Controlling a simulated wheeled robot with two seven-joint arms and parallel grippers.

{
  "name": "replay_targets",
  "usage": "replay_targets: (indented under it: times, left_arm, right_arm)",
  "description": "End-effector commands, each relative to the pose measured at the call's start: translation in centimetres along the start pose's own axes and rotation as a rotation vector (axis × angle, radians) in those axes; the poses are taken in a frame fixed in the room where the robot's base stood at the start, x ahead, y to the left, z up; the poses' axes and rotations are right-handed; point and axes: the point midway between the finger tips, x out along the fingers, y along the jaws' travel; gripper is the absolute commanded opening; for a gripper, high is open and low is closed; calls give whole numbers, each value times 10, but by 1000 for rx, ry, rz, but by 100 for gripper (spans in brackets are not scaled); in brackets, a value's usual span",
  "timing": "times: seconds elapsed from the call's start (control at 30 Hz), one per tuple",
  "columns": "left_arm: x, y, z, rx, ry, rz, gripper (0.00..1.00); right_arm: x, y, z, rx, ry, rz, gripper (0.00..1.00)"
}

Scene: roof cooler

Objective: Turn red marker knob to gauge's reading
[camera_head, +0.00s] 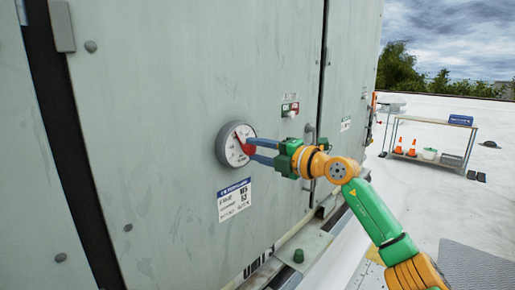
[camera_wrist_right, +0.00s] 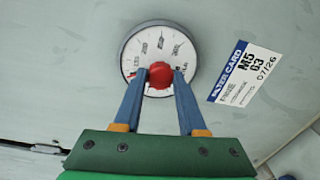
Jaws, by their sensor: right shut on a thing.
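The round gauge (camera_head: 226,152) with a white dial and grey rim is mounted on the cooler's pale grey panel. It also shows in the right wrist view (camera_wrist_right: 157,45). The red marker knob (camera_wrist_right: 160,75) sits at the middle of the dial. My right gripper (camera_head: 252,147) reaches in from the right, and its two blue fingers are shut on the knob, one on each side. The fingers cover part of the dial's lower half in the wrist view. The gauge's needle and the figures on the dial are too small to read surely. My left gripper is not in view.
A shelf table with orange cones (camera_head: 412,147) stands far off on the roof.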

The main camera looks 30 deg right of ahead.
Motion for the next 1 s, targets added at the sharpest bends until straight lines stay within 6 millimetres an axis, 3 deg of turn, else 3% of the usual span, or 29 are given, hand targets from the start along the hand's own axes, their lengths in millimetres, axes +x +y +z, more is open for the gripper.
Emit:
replay_targets:
  times: [0.7,0.73,0.8,1.0]
  left_arm:
    - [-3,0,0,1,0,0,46]
    - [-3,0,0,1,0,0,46]
    - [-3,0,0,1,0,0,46]
    - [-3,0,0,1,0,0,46]
  right_arm:
    - [0,1,1,64,1,4,0]
    - [0,1,1,64,1,4,48]
    - [0,1,0,64,1,4,67]
    - [0,0,0,64,2,2,71]
